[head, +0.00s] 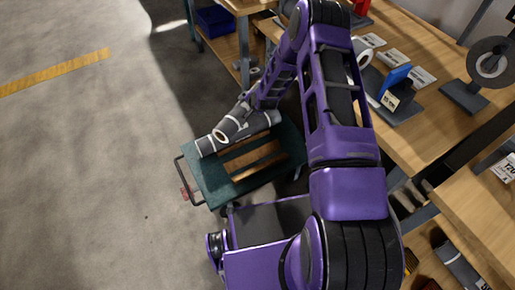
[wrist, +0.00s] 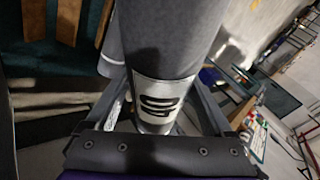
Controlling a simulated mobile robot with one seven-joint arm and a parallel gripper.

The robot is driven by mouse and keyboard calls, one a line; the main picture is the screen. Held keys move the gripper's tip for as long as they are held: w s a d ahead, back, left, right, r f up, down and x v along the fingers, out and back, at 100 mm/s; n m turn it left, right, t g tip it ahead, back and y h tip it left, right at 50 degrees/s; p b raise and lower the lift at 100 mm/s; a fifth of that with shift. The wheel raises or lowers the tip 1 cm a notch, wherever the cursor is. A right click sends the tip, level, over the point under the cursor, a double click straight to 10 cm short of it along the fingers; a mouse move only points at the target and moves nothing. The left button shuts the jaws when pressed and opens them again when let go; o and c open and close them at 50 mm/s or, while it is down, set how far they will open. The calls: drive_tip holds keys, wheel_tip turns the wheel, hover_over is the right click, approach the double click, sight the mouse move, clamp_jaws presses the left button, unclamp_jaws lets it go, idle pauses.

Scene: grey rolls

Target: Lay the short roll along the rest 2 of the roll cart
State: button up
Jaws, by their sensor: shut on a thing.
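A grey roll with a pale label (wrist: 165,35) is between the fingers of my gripper (wrist: 160,112) in the wrist view, and my gripper is shut on it. In the head view my gripper (head: 243,108) is over the far side of the teal roll cart (head: 215,186). The held roll's open end (head: 221,134) points toward the lower left. Another grey roll (head: 264,121) lies along the cart's far edge, close behind or under the held one; whether they touch is unclear. Wooden slats (head: 262,161) show nearer me and look bare. No rest numbers are readable.
A wooden workbench (head: 437,117) with a blue item, small boxes and a dark reel stand (head: 490,62) is at the right. A blue bin (head: 214,20) sits on a bench at the top. The concrete floor left of the cart is clear.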

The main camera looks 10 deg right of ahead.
drive_tip(key=s+d+f+m+t+h, duration=0.1)
drive_tip(key=s+f+m+t, duration=0.1)
drive_tip(key=f, duration=0.8)
drive_tip(key=s+d+f+m+t+h, duration=0.1)
drive_tip(key=s+f+m, duration=0.3)
drive_tip(key=f, duration=0.7)
drive_tip(key=shift+d+f+m+t+h+b, duration=0.15)
drive_tip(key=shift+f+m+t+h+b, duration=0.2)
drive_tip(key=shift+t+h, duration=0.35)
